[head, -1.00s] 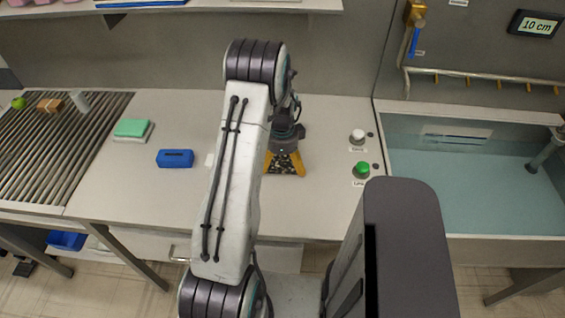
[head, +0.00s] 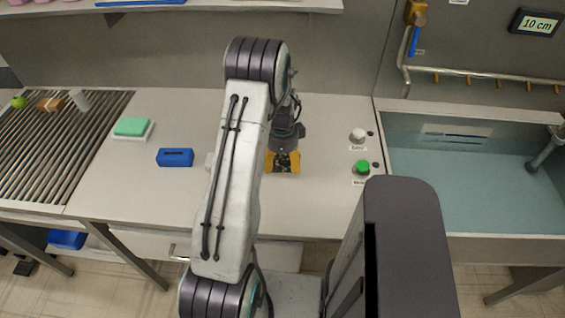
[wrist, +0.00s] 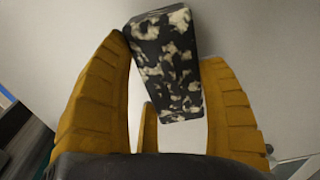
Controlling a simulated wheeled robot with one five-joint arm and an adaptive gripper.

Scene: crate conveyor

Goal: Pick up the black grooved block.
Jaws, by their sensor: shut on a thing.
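My gripper (head: 283,163) is over the middle of the table, its yellow fingers shut on a black block with cream blotches (wrist: 168,62). In the wrist view the block sits between the two fingers (wrist: 165,95), tilted, its far end reaching past the tips. In the head view only a small dark patch of it (head: 284,161) shows between the fingers. I see no groove on the faces in view. I cannot tell whether it touches the tabletop.
A blue block (head: 175,158) and a green block on a white pad (head: 132,127) lie to the left. A roller conveyor (head: 50,150) is at far left. A white knob (head: 358,135) and a green button (head: 362,167) stand to the right, before a water basin (head: 470,180).

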